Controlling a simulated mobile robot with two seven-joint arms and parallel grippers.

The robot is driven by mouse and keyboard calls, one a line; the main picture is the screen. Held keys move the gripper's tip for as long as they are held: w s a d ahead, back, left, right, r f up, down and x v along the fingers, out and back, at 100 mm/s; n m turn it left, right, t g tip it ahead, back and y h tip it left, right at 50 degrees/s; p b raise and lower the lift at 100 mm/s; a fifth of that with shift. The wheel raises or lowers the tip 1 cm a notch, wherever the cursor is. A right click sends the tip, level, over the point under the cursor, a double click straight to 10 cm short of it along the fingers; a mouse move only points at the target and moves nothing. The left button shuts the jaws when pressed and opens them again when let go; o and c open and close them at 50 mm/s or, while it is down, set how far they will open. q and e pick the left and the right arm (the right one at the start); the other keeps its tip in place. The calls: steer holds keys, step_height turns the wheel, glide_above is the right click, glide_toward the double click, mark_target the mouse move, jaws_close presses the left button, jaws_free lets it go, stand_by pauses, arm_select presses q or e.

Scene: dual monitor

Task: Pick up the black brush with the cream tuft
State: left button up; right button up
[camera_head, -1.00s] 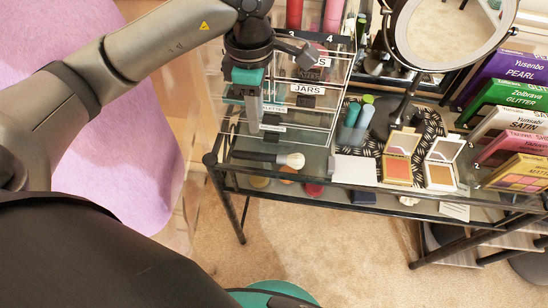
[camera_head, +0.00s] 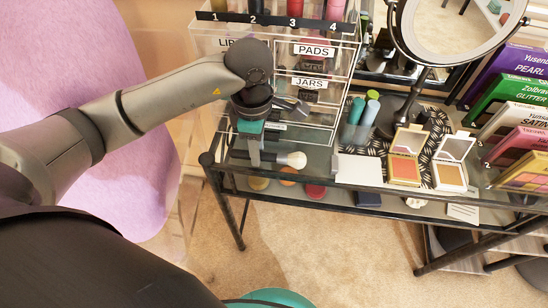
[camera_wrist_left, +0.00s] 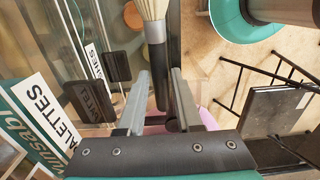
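The black brush (camera_head: 275,157) with the cream tuft (camera_head: 297,160) lies on the glass shelf top, near its front left, tuft pointing right. My left gripper (camera_head: 255,162) points down at the handle's left part, which it partly covers. In the left wrist view, the gripper (camera_wrist_left: 160,72) is open, one finger on each side of the dark handle (camera_wrist_left: 158,75). Gaps show between handle and fingers. The tuft (camera_wrist_left: 153,8) is at the top edge there. I cannot tell whether the fingertips reach down to the handle's level. My right gripper is not in view.
A clear drawer organizer (camera_head: 325,75) stands close behind the brush. A white card (camera_head: 359,170), open compacts (camera_head: 405,157), teal tubes (camera_head: 362,120) and a round mirror (camera_head: 448,30) stand to the right. The shelf's black front rail (camera_head: 300,182) runs before the brush.

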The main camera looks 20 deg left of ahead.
arm_select(q)
steer(key=shift+f, duration=0.4)
jaws_close()
